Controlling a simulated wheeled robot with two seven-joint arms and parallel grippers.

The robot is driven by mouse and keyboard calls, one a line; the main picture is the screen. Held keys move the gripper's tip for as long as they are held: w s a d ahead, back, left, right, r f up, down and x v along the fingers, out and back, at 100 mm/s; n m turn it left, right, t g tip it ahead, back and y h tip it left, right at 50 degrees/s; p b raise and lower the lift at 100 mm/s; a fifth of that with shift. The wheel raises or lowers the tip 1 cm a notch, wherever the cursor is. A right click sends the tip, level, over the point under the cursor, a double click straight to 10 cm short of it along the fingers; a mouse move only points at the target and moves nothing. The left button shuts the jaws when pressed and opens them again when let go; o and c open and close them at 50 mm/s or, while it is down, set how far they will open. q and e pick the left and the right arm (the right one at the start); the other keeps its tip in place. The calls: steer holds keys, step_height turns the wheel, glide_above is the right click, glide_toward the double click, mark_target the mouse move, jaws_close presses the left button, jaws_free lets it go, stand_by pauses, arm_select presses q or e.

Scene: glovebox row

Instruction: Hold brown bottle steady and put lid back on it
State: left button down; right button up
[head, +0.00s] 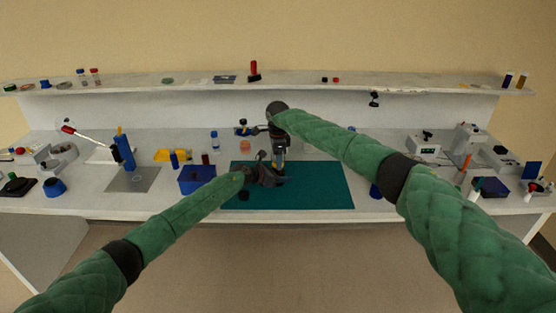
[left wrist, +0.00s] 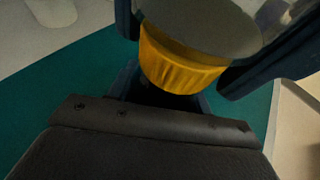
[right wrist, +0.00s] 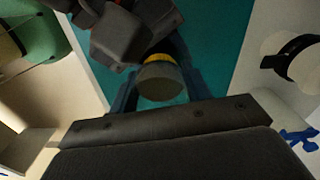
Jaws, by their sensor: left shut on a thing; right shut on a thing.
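My left gripper (head: 268,174) and right gripper (head: 280,152) meet above the teal mat (head: 325,190), the right one higher. The left wrist view shows a yellow ribbed lid (left wrist: 180,66) with a flat grey top between the fingers. The right wrist view shows the lid's grey round top (right wrist: 160,84) and a yellow strip of its side between the right fingers. My right gripper is shut on the lid. My left gripper is shut on the brown bottle, mostly hidden below the lid and behind the grippers. I cannot tell whether the lid is seated.
A blue box (head: 197,181) stands left of the mat. The mat's right part is clear.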

steer(key=m, duration=0.5)
steer(key=shift+m, duration=0.4)
steer(key=m, duration=0.5)
steer(key=o, duration=1.1)
steer(key=shift+r, duration=2.3)
steer(key=shift+c, duration=0.3)
